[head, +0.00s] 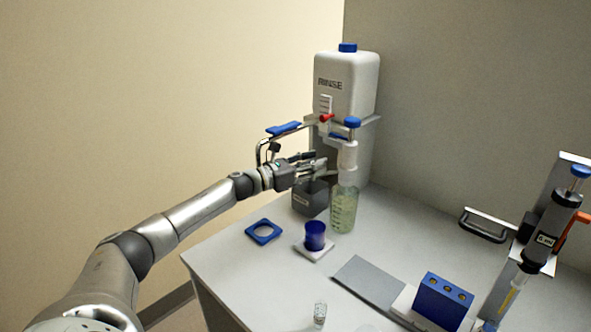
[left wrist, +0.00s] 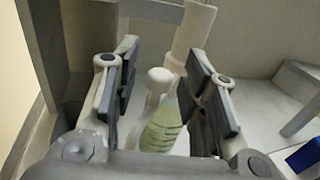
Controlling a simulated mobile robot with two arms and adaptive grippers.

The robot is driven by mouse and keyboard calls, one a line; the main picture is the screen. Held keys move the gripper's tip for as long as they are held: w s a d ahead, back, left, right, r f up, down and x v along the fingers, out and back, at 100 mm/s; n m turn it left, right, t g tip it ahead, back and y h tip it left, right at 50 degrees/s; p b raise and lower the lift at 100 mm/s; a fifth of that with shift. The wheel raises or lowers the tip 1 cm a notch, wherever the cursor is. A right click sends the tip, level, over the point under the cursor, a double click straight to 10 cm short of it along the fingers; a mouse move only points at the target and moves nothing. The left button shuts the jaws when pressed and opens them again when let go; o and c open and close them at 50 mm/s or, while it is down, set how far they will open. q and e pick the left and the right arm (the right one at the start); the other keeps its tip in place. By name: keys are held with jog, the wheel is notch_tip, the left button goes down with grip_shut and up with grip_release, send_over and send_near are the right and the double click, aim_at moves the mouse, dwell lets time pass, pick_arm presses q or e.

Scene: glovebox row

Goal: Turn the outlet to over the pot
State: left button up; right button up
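My left gripper (head: 322,163) is open beside the white dispenser head (head: 348,157) on the green-tinted bottle (head: 343,212). In the left wrist view the gripper (left wrist: 168,88) has a pale round-ended piece (left wrist: 160,76), apparently the dispenser's outlet, between its spread fingers. I cannot tell whether they touch it. The bottle (left wrist: 160,130) shows below that piece. A dark blue cup (head: 315,235), perhaps the pot, stands upright on a white square base (head: 314,253) in front of the bottle. My right gripper is not in view.
A white RINSE tank (head: 346,85) stands behind, with a thin bent pipe (head: 260,150) and blue lever (head: 284,129) near my wrist. A dark box (head: 310,198) is under the gripper.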

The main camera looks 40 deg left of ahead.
pick_arm(q)
jog(key=v, duration=1.1)
jog(key=shift+s, duration=0.25)
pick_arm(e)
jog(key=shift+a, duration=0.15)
pick_arm(q)
jog(key=shift+r, duration=0.1)
